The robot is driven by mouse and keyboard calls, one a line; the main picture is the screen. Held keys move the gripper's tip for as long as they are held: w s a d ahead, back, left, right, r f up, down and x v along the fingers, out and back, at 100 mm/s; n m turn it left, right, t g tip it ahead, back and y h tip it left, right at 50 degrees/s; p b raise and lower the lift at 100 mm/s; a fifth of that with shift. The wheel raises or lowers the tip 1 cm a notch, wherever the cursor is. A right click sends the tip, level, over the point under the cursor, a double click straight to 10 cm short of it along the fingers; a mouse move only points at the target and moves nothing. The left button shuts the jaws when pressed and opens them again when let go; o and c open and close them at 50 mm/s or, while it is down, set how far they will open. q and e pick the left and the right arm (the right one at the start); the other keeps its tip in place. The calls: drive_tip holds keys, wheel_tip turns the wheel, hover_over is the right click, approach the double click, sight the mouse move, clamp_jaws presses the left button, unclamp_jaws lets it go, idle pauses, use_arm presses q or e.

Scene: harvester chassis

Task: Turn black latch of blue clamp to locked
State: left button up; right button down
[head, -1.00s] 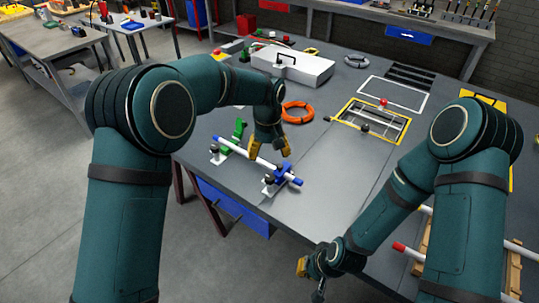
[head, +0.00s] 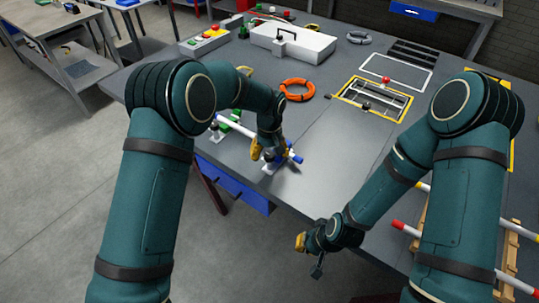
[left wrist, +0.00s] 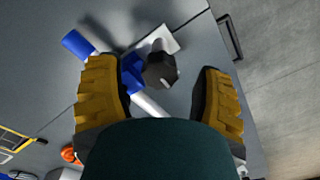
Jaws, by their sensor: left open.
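The blue clamp (head: 290,158) stands near the left edge of the grey table and holds one end of a white rod (head: 232,129) with blue ends. In the left wrist view, the blue clamp (left wrist: 130,74) and its black latch (left wrist: 159,70) lie between my spread fingers. My left gripper (head: 265,153), also in the left wrist view (left wrist: 160,98), is open above the clamp. The latch is nearly centred between the fingers, with a gap on each side. In the head view the gripper partly covers the clamp. My right gripper (head: 307,252) is low at the front, its opening unclear.
A green clamp (head: 228,122) is at the rod's other end. A rack with rods (head: 507,250) is at the right. The table's middle is clear.

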use_arm(q)
drive_tip(key=shift+f, duration=0.45)
clamp_jaws()
